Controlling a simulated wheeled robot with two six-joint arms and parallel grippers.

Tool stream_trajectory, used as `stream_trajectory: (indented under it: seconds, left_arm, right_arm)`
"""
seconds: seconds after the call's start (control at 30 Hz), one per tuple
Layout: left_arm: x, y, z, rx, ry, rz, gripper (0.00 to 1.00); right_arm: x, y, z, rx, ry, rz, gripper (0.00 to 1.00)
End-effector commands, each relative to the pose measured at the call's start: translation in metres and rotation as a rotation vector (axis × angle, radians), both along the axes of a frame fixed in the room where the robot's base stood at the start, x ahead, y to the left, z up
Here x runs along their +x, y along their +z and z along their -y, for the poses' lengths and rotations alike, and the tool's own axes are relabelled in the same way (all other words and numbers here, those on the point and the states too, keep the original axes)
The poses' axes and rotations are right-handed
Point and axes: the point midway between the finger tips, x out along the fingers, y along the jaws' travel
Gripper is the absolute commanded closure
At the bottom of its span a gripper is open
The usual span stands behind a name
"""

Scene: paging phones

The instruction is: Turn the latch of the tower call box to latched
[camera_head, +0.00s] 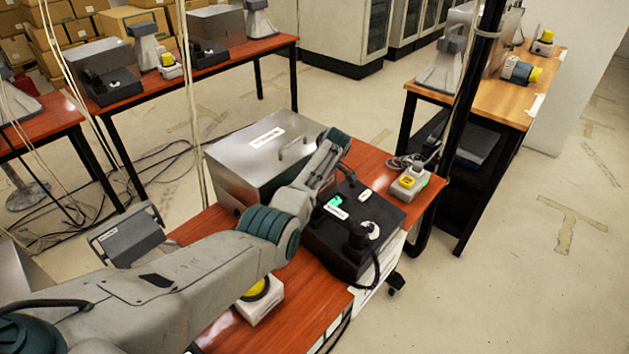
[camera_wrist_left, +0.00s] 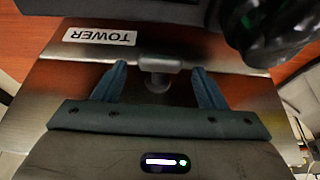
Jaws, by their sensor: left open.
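The metal box (camera_head: 262,150), which I take to be the tower call box, sits on the red-brown table with a white label and a handle on its lid. In the left wrist view its metal surface (camera_wrist_left: 60,75) carries an upside-down TOWER label (camera_wrist_left: 100,36). A small grey T-shaped latch (camera_wrist_left: 155,72) stands out from it, right of the label. My left gripper (camera_wrist_left: 158,70) is open, with one finger on each side of the latch and visible gaps. In the head view my left gripper (camera_head: 330,155) is over the box's right side. My right gripper is not in view.
A black phone unit (camera_head: 352,235) with a green light stands close by on the right; its dark parts also show in the wrist view. A grey-and-yellow button box (camera_head: 408,184) and another yellow button (camera_head: 256,291) sit on the table. Thin cables hang nearby.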

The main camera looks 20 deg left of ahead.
Motion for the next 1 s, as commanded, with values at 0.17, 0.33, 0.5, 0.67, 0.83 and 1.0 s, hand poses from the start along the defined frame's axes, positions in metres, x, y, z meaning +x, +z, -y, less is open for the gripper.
stream_trajectory:
  seconds: [0.17, 0.33, 0.5, 0.67, 0.83, 1.0]
  left_arm:
    - [0.001, -0.005, -0.002, 0.0, 0.001, 0.001, 0.35]
    - [0.001, -0.005, -0.002, 0.0, 0.001, 0.001, 0.35]
    - [0.001, -0.005, -0.002, 0.0, 0.001, 0.001, 0.58]
    - [0.001, -0.005, -0.002, 0.0, 0.001, 0.001, 0.79]
    - [0.0, -0.002, -0.002, -0.011, 0.001, 0.031, 0.79]
    - [-0.004, -0.001, -0.003, -0.049, 0.0, 0.134, 0.79]
  right_arm:
    - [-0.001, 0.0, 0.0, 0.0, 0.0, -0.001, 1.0]
    - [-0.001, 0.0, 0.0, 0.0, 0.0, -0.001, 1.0]
    - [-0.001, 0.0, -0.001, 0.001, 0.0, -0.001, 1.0]
    - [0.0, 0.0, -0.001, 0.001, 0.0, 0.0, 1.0]
    - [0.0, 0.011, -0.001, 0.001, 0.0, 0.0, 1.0]
    - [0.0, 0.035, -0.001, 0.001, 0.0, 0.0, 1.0]
